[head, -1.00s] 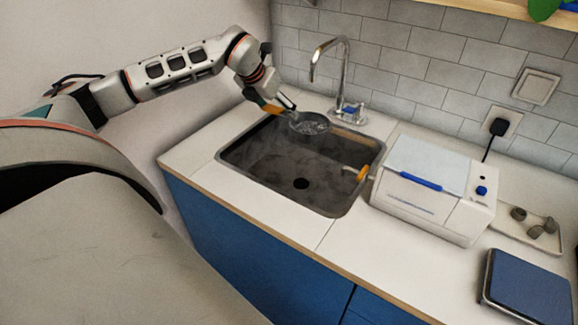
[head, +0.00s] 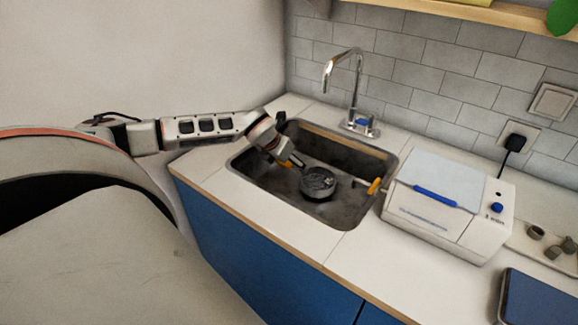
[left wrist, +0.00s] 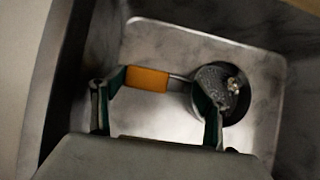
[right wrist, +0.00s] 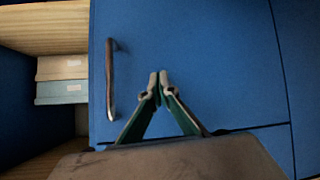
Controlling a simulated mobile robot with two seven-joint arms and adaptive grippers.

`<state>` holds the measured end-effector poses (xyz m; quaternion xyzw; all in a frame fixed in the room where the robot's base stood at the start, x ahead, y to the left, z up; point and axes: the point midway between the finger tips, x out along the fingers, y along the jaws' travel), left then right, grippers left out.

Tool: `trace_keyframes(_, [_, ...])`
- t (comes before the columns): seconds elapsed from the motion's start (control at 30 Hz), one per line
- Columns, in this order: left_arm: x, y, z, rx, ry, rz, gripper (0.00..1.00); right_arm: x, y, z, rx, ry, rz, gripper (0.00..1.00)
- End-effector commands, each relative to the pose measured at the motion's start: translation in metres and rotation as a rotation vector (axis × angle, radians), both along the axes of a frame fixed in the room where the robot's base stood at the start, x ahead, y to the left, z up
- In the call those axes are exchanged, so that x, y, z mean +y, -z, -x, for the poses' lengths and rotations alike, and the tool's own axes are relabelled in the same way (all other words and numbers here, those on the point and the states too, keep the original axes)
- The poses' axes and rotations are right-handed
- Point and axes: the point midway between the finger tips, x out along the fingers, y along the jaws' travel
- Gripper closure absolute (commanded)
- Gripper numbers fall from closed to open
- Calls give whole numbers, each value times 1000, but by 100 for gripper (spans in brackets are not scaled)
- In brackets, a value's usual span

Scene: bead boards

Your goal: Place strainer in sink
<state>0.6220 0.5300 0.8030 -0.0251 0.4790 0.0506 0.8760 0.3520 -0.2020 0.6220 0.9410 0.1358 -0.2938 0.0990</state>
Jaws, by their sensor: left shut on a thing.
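The strainer (head: 318,182), a dark round bowl with an orange handle, is inside the sink (head: 240,166), low over its floor. I cannot tell if it touches the floor. Its bowl also shows in the left wrist view (left wrist: 240,108), with small pale bits in it, partly hidden by a finger. In the left wrist view, the orange handle (left wrist: 147,79) lies between the fingers. My right gripper (right wrist: 158,82) is shut and empty, before a blue cabinet door.
A chrome faucet (head: 357,85) stands behind the sink. A white box appliance (head: 450,205) stands right of the sink. The door has a metal handle (right wrist: 112,80). The counter left of the sink is clear.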

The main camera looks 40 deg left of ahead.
Motion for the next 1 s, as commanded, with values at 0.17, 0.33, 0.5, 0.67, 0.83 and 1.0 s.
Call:
trace_keyframes(0.17, [0, 11, -1, -2, -1, 0, 58, 0, 1, 0, 0, 0, 0, 100])
trace_keyframes(0.33, [0, 11, 0, -2, -1, 0, 58, 0, 1, 0, 0, 0, 0, 100])
trace_keyframes(0.5, [0, 13, 0, 0, -1, 1, 20, 0, 1, 0, 0, -1, 1, 100])
trace_keyframes(0.67, [0, 12, 0, 0, -1, 1, 20, 0, 1, 0, -1, -1, 0, 100])
trace_keyframes(0.83, [0, 7, 1, -1, 0, 0, 20, 0, -2, -1, -3, -1, 0, 100])
trace_keyframes(1.0, [-1, -13, 15, -1, 2, -3, 20, 0, -3, -2, -4, 0, 0, 100])
